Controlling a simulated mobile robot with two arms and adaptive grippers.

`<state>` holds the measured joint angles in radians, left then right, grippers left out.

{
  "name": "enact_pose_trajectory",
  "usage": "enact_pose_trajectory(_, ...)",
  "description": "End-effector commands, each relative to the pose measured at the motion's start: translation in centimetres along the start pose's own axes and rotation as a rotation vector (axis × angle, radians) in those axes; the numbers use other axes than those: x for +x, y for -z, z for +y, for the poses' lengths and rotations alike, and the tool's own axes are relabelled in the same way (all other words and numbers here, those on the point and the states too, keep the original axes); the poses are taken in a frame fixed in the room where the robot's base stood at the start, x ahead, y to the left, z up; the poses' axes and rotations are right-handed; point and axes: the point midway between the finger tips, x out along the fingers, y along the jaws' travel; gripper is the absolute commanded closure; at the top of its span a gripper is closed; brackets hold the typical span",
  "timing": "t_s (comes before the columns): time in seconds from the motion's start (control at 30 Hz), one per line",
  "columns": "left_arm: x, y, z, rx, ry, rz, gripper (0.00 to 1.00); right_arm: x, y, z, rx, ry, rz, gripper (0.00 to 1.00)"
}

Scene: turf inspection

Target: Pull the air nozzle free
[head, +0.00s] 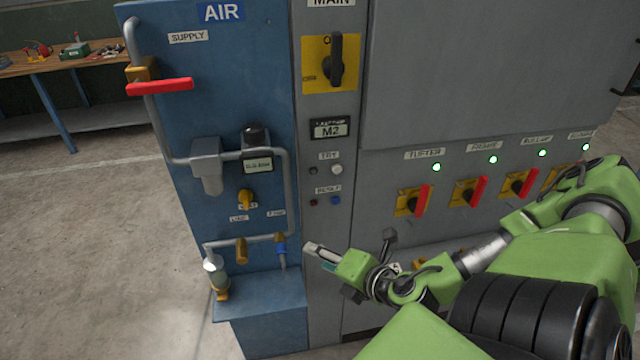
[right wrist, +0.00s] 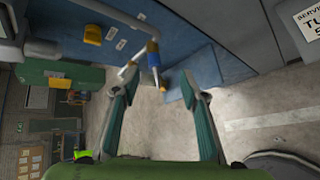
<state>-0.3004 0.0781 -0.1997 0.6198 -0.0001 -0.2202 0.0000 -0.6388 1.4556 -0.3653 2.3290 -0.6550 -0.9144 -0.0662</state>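My left gripper is out of view.
A yellow-handled valve (head: 241,250) sits close left of the fitting. A pale fitting with a yellow base (head: 217,281) is farther left. The grey cabinet (head: 440,80) with red-handled switches (head: 423,199) stands at right. Open floor (head: 80,250) lies left.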

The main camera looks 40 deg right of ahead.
Motion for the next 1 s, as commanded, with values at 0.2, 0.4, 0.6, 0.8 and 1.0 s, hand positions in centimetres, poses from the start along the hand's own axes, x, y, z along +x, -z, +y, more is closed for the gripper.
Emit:
enact_pose_trajectory(0.2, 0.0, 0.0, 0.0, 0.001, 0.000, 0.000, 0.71, 0.1, 0.3, 0.8, -0.215, -0.034, 0.093, 0.60)
enact_pose_trajectory(0.4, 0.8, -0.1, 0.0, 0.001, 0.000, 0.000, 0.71, 0.8, 0.5, 0.6, -0.241, -0.039, 0.104, 0.60)
enact_pose_trajectory(0.6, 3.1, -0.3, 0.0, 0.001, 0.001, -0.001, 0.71, 3.3, 0.8, 0.5, -0.236, -0.042, 0.102, 0.60)
enact_pose_trajectory(0.8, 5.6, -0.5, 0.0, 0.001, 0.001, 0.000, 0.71, 5.7, 1.1, 0.6, -0.235, -0.043, 0.101, 0.60)
enact_pose_trajectory(1.0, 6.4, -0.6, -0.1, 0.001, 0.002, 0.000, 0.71, 7.2, 0.9, 0.8, -0.234, -0.039, 0.096, 0.60)
